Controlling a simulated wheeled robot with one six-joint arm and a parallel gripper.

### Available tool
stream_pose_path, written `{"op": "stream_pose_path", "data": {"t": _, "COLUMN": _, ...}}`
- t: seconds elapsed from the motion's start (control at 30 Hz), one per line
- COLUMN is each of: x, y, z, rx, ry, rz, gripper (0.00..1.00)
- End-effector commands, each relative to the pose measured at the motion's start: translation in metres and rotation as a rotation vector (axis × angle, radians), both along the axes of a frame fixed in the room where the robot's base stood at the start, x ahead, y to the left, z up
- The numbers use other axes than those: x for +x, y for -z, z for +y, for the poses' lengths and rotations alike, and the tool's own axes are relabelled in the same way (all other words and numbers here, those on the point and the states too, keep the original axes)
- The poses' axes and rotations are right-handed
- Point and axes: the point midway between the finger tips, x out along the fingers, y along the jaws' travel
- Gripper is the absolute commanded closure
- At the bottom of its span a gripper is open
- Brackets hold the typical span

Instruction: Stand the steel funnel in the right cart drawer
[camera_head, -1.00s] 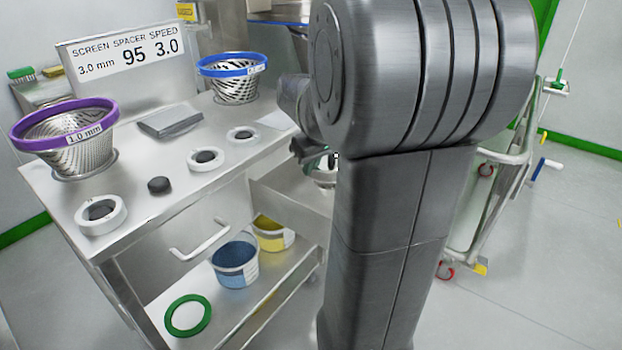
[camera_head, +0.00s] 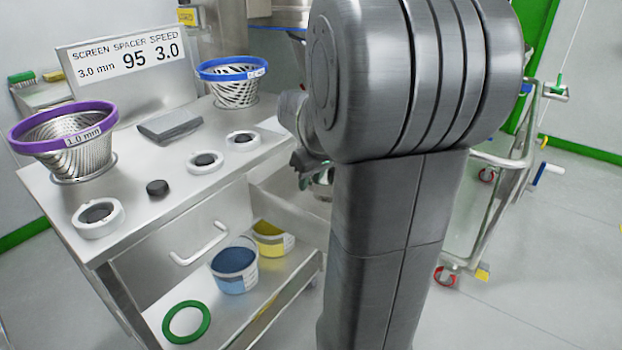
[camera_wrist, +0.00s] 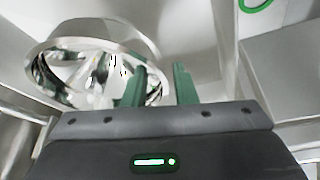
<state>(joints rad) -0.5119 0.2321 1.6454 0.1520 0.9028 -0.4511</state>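The steel funnel (camera_wrist: 95,50) shows in the wrist view as a shiny, wide-rimmed piece, its mouth turned toward the camera. My gripper (camera_wrist: 160,80) is at its right side with two green fingers apart. The left finger overlaps the mouth and the right finger is just outside the rim; a gap shows between them. I cannot tell whether either touches the metal.
The cart top (camera_head: 140,205) holds a purple-rimmed screen (camera_head: 65,140), a blue-rimmed screen (camera_head: 233,85), white rings and a grey block (camera_head: 170,127). Blue (camera_head: 235,268) and yellow (camera_head: 270,238) tubs and a green ring (camera_head: 187,322) are on the lower shelf. A wheeled frame (camera_head: 510,190) stands right.

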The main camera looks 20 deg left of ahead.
Motion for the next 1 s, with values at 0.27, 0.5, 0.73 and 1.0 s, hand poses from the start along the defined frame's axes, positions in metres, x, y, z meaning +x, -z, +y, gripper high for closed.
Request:
{"op": "stream_pose_path", "data": {"t": 0.27, "x": -0.011, "y": -0.049, "z": -0.013, "rx": 0.002, "ry": 0.002, "rz": -0.005, "gripper": 0.75}}
{"op": "stream_pose_path", "data": {"t": 0.5, "x": -0.024, "y": -0.093, "z": -0.026, "rx": 0.002, "ry": 0.001, "rz": -0.004, "gripper": 0.75}}
{"op": "stream_pose_path", "data": {"t": 0.73, "x": -0.030, "y": -0.111, "z": -0.033, "rx": 0.000, "ry": 0.001, "rz": -0.001, "gripper": 0.75}}
{"op": "stream_pose_path", "data": {"t": 1.0, "x": -0.030, "y": -0.112, "z": -0.034, "rx": 0.001, "ry": 0.000, "rz": -0.001, "gripper": 0.75}}
